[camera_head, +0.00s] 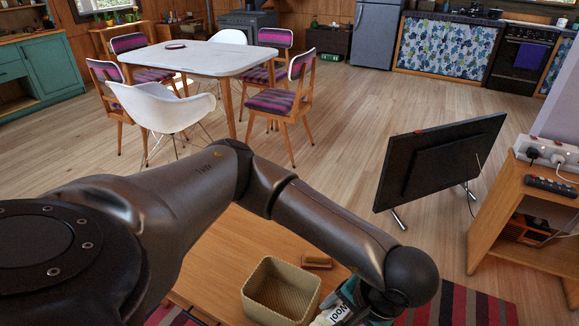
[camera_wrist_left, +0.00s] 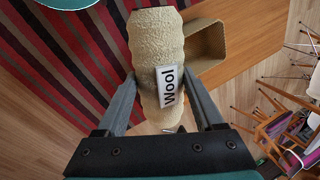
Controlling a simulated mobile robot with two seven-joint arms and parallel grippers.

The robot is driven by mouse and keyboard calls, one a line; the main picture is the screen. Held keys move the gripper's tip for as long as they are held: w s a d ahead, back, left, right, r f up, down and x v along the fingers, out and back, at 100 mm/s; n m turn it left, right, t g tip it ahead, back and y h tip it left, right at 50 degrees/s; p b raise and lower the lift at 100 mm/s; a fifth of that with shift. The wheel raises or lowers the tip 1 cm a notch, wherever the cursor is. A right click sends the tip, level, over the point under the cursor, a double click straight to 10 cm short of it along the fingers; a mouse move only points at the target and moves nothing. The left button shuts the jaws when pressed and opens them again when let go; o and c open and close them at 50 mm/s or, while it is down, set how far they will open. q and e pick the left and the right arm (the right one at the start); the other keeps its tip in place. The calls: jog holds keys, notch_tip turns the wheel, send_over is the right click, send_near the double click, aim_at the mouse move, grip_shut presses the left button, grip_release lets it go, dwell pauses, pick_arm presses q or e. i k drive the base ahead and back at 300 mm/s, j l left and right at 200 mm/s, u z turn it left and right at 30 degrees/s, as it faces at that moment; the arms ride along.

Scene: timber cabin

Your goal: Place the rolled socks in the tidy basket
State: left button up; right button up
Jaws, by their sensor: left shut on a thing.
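The rolled socks are a beige, rough-textured roll with a white "Wool" label. They fill the middle of the left wrist view (camera_wrist_left: 155,40), and a small part shows at the bottom edge of the head view (camera_head: 329,317). My left gripper (camera_wrist_left: 160,78) is shut on them, one finger on each side. In the head view, the gripper is mostly hidden behind my arm and cut off by the frame. The tidy basket (camera_head: 262,272), tan, woven and open-topped, stands on the wooden table, just left of the socks; it also shows in the wrist view (camera_wrist_left: 218,72). My right gripper is not seen.
The low wooden table (camera_head: 222,258) also bears a small brown block (camera_head: 317,261) beside the basket. A striped rug (camera_head: 470,302) lies around it. A black screen (camera_head: 440,165) stands at the right, near a wooden shelf unit (camera_head: 508,205). The floor beyond is clear up to the dining table (camera_head: 195,58).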

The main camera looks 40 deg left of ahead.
aim_at(281, 305)
jog(key=i+u, duration=0.1)
jog(key=u, duration=0.3)
jog(key=i+l+u, duration=0.1)
jog(key=u, duration=0.3)
jog(key=i+l+u, duration=0.1)
jog(key=u, duration=0.3)
jog(key=i+l+u, duration=0.2)
jog(key=u, duration=0.2)
jog(key=i+l+u, duration=0.15)
jog(key=l+u, duration=0.3)
jog(key=i+l+u, duration=0.15)
jog(key=l+u, duration=0.25)
